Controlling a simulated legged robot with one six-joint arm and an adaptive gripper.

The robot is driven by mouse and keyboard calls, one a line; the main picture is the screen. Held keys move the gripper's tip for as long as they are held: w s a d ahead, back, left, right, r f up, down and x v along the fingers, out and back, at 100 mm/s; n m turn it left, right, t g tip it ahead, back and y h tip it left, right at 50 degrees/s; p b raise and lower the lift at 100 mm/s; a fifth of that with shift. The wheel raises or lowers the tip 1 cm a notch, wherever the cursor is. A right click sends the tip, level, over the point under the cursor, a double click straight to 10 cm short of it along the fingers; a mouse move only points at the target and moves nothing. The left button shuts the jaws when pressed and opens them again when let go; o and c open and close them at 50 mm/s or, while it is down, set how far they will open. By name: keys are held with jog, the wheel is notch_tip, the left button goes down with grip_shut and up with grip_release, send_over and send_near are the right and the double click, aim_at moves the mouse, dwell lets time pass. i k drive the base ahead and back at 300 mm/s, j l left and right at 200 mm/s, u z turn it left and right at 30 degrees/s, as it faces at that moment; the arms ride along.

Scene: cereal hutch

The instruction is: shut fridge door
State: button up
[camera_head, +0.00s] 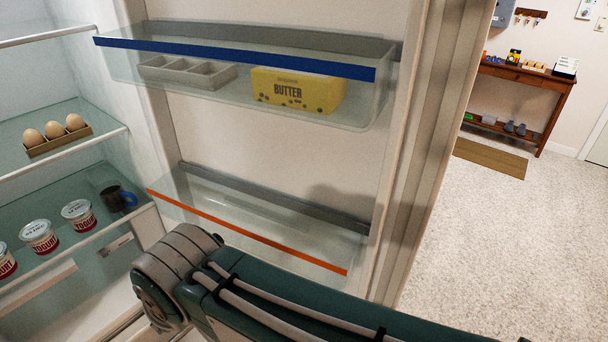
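The fridge door (290,155) stands open, its white inner face turned toward me. Its free edge with the grey seal (425,150) runs down the right of it. The open fridge interior (75,85) shows at the left. The door carries an upper clear bin (235,45) with a blue rim strip and a lower clear bin (255,230) with an orange strip. My green and grey arm crosses the bottom of the picture in front of the lower part of the door. My gripper is not in view, and I cannot tell whether the arm touches the door.
A butter box (297,92) and a grey tray (187,72) sit in the upper bin. Eggs (54,130), yogurt cups (79,216) and a dark mug (117,198) stand on fridge shelves. Pale carpet (510,250) is clear at right; a wooden console table (522,78) stands beyond.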

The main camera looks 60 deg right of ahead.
aim_at(390, 176)
jog(key=k+l+u, duration=0.45)
jog(key=l, duration=0.35)
jog(key=k+l+u, duration=0.45)
jog(key=k, duration=0.3)
jog(key=k+l+u, duration=0.1)
jog(key=l, duration=0.3)
jog(key=k+l+u, duration=0.15)
jog(key=i+l, duration=0.1)
jog(key=l, duration=0.45)
jog(key=l+u, duration=0.1)
jog(key=l, duration=0.45)
jog(key=k+j+u, duration=0.3)
jog(key=k, duration=0.2)
